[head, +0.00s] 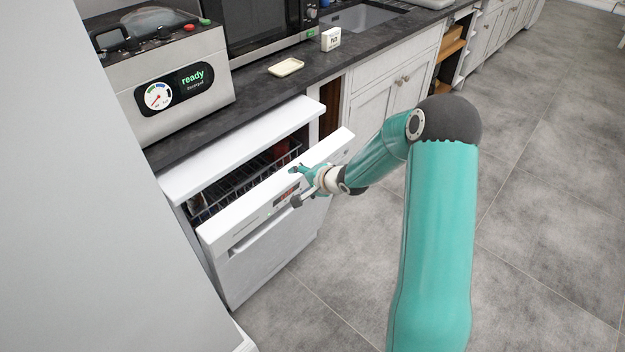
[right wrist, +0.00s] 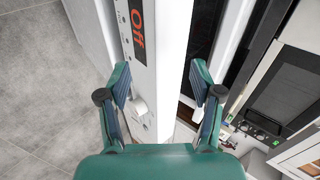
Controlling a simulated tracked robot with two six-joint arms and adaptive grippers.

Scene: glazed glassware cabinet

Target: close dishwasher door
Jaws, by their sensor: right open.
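The white dishwasher (head: 240,150) stands under the counter. Its door (head: 270,235) is partly open, tilted outward at the top, with a dark rack (head: 232,182) showing in the gap. My right gripper (head: 296,186) is at the door's top edge, near the control panel. In the right wrist view the open right gripper (right wrist: 165,90) has its fingers on either side of the door's upper edge (right wrist: 170,60), the left finger by the panel with a red "Off" display (right wrist: 138,32). I cannot tell if the fingers touch the door. My left gripper is not in view.
A machine reading "ready" (head: 165,80), a microwave (head: 265,30), a small cream dish (head: 286,67) and a white block (head: 331,39) stand on the dark counter. A pale panel (head: 90,200) is at the left. The grey tiled floor (head: 540,180) is clear at the right.

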